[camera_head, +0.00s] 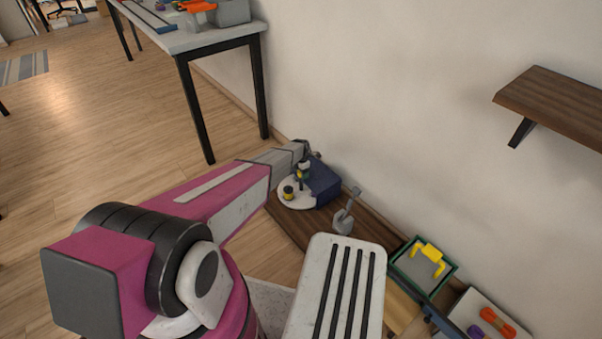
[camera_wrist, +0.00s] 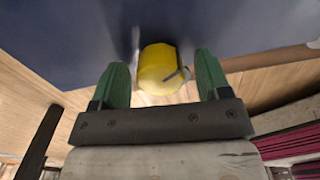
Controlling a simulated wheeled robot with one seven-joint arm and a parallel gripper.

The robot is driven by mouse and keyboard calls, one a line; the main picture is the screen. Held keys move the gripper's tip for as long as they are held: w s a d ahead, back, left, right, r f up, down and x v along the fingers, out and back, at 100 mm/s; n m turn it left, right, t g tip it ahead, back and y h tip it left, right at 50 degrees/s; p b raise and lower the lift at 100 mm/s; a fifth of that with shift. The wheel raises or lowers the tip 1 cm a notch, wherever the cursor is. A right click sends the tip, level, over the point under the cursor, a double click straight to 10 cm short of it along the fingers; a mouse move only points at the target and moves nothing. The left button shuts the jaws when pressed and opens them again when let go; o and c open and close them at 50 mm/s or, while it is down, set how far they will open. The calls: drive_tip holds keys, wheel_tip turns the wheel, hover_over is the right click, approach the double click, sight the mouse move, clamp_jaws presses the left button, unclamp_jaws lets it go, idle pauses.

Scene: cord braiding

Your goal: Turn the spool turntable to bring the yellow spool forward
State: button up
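The turntable (camera_head: 303,203) is a pale round disc on the low wooden shelf in the head view. A yellow spool with dark parts (camera_head: 288,192) is at its left edge. In the wrist view, a yellow cylinder (camera_wrist: 158,70) with a thin dark strand on its side is between and slightly beyond the green fingertips; I cannot tell whether it is that same spool. My gripper (camera_wrist: 162,72) is open, with a gap on each side of the cylinder. In the head view my gripper (camera_head: 312,153) is small and partly hidden, above the back of the turntable.
A dark blue box (camera_head: 324,184) stands right beside the turntable. A grey stand (camera_head: 345,218) is further right, then a green-rimmed tray (camera_head: 410,271) with a yellow handle-like piece (camera_head: 428,258). The wall is close behind. A table (camera_head: 205,40) stands at upper left.

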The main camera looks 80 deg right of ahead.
wheel_tip(320, 180, up, 11)
idle(0.8)
drive_tip(key=shift+f, duration=0.15)
